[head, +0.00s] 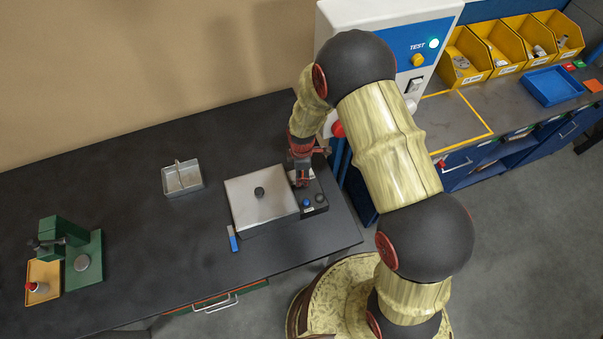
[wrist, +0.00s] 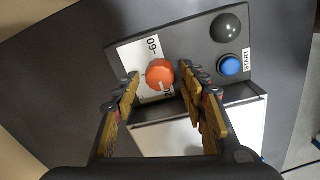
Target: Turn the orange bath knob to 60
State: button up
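The orange bath knob (wrist: 159,74) shows in the wrist view on a white scale plate (wrist: 133,55) with the mark 60 on its upper right. A pale pointer line on the knob faces down toward the lower part of the scale, away from 60. My gripper (wrist: 160,85) is open, with one finger to the left of the knob and one to the right. Gaps show between the fingers and the knob. In the head view my gripper (head: 303,180) is over the control panel (head: 318,207), and it hides the knob there.
A blue START button (wrist: 229,65) and a dark dome (wrist: 226,28) sit right of the knob. The bath's grey lid (head: 255,208) with a black handle adjoins the panel. A metal tray (head: 183,190) and a green fixture (head: 88,258) stand left on the dark bench.

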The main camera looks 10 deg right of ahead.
jog(key=c, duration=1)
jog(key=shift+c, duration=0.2)
